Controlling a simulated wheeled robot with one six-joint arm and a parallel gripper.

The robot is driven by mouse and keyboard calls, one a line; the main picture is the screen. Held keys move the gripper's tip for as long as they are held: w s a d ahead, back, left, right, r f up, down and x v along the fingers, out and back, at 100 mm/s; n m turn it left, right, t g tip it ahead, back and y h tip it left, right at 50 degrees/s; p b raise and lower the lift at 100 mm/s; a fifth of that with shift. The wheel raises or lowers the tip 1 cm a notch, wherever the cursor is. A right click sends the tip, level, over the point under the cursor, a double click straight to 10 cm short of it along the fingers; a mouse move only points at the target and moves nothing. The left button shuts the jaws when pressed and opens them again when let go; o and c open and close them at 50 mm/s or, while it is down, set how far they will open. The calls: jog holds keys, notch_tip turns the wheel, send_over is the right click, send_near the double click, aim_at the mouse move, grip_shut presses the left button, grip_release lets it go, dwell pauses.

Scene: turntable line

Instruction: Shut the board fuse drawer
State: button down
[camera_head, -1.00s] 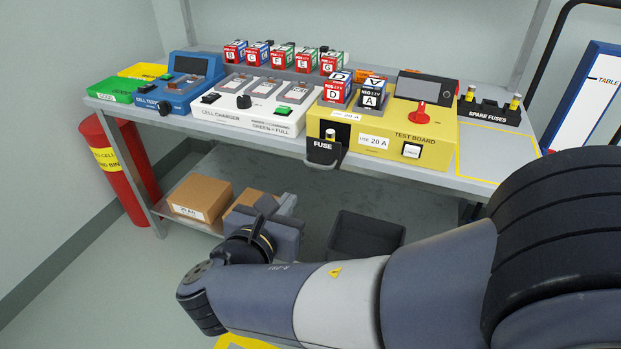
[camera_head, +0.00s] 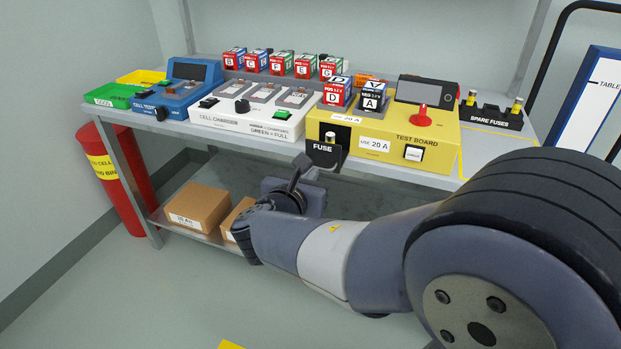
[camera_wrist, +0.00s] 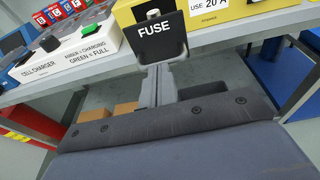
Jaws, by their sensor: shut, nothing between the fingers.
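The black fuse drawer (camera_head: 324,149), marked FUSE, stands out from the front of the yellow test board (camera_head: 375,145). A fuse (camera_head: 330,137) shows upright behind its front plate. In the wrist view the drawer front (camera_wrist: 157,36) fills the top middle. My gripper (camera_head: 303,162) is shut and empty, just below and in front of the drawer. In the wrist view its fingertips (camera_wrist: 158,68) are at the lower edge of the drawer front; I cannot tell whether they touch it.
The white cell charger (camera_head: 250,122) stands left of the test board, and the spare fuses holder (camera_head: 490,118) stands right. The table edge runs below the drawer. Cardboard boxes (camera_head: 198,208) lie on the lower shelf. A red bin (camera_head: 120,180) stands at the left.

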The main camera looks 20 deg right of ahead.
aim_at(322, 153)
jog(key=shift+w+d, duration=0.2)
jog(key=shift+w, duration=0.1)
jog(key=x, duration=0.2)
jog(key=r+x, duration=0.1)
jog(key=x, duration=0.5)
jog(key=shift+d+r, duration=0.25)
jog(key=shift+r, duration=0.05)
jog(key=shift+w+d, duration=0.15)
jog(key=shift+w, duration=0.1)
jog(key=shift+r, duration=0.2)
jog(key=shift+r, duration=0.1)
